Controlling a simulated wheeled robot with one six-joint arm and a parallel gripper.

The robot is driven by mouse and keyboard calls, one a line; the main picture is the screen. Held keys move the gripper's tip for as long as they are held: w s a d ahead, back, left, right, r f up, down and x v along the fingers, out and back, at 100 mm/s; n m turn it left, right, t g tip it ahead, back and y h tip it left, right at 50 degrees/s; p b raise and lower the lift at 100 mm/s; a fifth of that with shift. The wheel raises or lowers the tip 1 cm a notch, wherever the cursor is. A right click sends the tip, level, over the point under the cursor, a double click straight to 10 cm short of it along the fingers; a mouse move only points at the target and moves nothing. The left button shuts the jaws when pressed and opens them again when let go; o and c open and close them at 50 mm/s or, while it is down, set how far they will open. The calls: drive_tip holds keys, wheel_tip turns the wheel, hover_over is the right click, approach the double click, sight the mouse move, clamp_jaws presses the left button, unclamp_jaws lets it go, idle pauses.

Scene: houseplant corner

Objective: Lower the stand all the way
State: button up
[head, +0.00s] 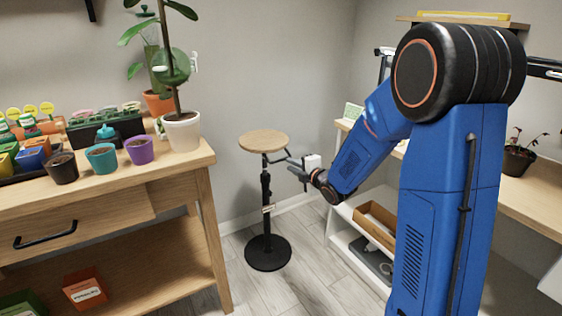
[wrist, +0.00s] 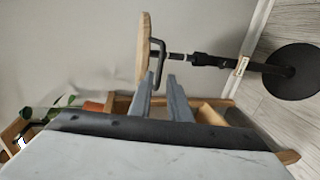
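The stand is a round wooden top (head: 263,141) on a black column with a wide round black base (head: 268,252). It stands upright on the floor between the benches. In the wrist view the stand shows turned sideways, with its wooden top (wrist: 143,48) at left and base (wrist: 292,72) at right. A dark bent handle (wrist: 160,52) sits just under the top. My gripper (head: 291,166) is right of the column, just below the top. In the wrist view its fingers (wrist: 161,77) are apart, with tips by the handle's end. I cannot tell whether they touch it.
A wooden bench at left (head: 110,190) holds a tall plant in a white pot (head: 182,132) and several small pots. A shelf unit at right holds a cardboard tray (head: 375,222). Grey floor (head: 300,285) is clear around the base.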

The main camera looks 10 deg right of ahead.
sight(281, 160)
drive_tip(key=x, duration=0.9)
clamp_jaws()
